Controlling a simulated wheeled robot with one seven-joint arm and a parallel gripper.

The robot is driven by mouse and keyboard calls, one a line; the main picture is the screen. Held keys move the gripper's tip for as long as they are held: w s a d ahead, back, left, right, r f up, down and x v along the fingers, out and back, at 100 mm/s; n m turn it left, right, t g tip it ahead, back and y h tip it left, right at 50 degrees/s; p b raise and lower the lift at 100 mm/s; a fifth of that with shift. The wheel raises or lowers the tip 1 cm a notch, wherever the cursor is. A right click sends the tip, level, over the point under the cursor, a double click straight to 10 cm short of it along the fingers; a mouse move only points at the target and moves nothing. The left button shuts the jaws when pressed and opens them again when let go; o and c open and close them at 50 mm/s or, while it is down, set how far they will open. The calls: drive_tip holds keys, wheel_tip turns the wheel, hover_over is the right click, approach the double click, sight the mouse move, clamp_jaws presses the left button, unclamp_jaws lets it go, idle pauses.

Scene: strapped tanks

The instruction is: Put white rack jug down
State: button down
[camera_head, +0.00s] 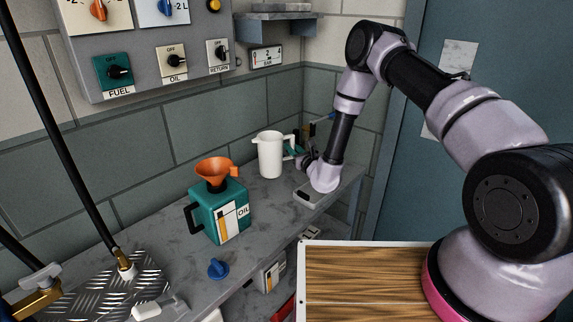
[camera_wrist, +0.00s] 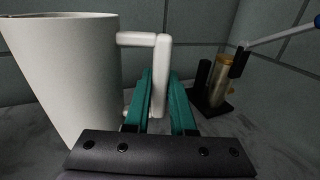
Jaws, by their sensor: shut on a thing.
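The white jug (camera_head: 270,155) is upright at the far end of the grey counter, near the tiled wall. It fills the left of the wrist view (camera_wrist: 65,85), with its handle (camera_wrist: 162,60) on the right side. My gripper (camera_head: 292,152) is at the jug's right side. Its teal fingers (camera_wrist: 162,80) are shut on the handle, which hides part of the grip. The jug's base looks at or very near the counter top; I cannot tell whether it touches.
A teal oil can (camera_head: 218,212) with an orange funnel (camera_head: 213,172) stands left of the jug. A brass cylinder on a black stand (camera_wrist: 216,85) is behind and right of my gripper. A blue knob (camera_head: 218,268) lies near the counter's front edge. Bare counter lies between can and jug.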

drive_tip(key=shift+f, duration=2.5)
drive_tip(key=c, duration=0.8)
unclamp_jaws()
drive_tip(key=shift+o, duration=0.2)
